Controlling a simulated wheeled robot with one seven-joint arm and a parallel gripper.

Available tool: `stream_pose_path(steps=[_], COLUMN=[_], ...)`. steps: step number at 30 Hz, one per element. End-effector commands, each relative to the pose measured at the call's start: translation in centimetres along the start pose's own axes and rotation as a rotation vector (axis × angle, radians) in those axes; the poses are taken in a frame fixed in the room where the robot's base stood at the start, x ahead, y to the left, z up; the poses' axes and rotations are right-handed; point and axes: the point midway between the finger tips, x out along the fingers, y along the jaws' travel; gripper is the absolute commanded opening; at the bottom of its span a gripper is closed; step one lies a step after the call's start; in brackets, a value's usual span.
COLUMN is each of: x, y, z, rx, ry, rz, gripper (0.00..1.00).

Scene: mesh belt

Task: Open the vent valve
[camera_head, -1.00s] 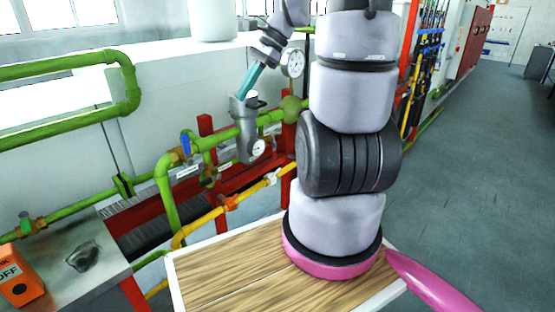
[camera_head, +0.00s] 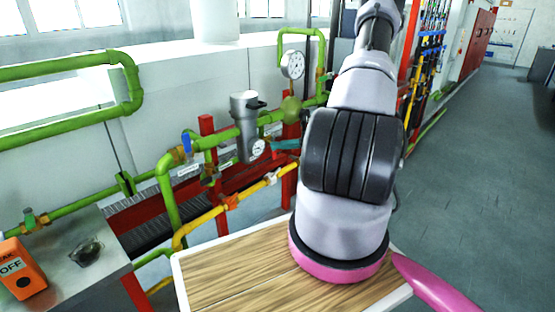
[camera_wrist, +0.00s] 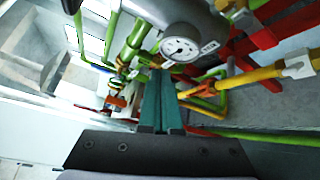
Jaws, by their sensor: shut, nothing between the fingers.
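A valve with an upright blue handle (camera_head: 186,142) sits on the green pipe, left of a grey cylindrical meter body (camera_head: 246,120). White tags hang near it, too small to read, so I cannot tell which valve is the vent valve. My gripper's teal fingers (camera_head: 287,145) show right of the meter body's small dial (camera_head: 257,147), partly hidden behind my arm. In the wrist view my fingers (camera_wrist: 162,73) are shut and empty, pointing toward the pipes. There the white dial (camera_wrist: 180,50) lies just beyond and to the right of the fingertips.
Green pipes (camera_head: 75,62), a yellow pipe (camera_head: 205,218) and red posts (camera_head: 207,125) crowd around my gripper. A round pressure gauge (camera_head: 292,65) stands above. An orange OFF box (camera_head: 22,272) sits on the metal bench at lower left. The floor at right is clear.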

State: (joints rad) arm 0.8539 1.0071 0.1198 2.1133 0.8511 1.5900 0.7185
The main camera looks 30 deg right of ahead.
Motion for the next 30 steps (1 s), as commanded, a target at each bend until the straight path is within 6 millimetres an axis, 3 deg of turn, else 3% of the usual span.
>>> stream_pose_path(steps=[1,6,12,25,30], x=[-0.5,-1.8,-2.6,-2.8,-1.9], y=[-1.8,-6.1,-9.0,-9.6,-9.6], z=[-0.5,-1.6,-2.5,-2.7,-2.4], rx=[0.079,0.285,0.421,0.451,0.449], ry=[-0.058,-0.222,-0.335,-0.361,-0.358], rz=[0.009,0.039,0.065,0.071,0.072], gripper=[0.0,0.0,0.0,0.0,0.0])
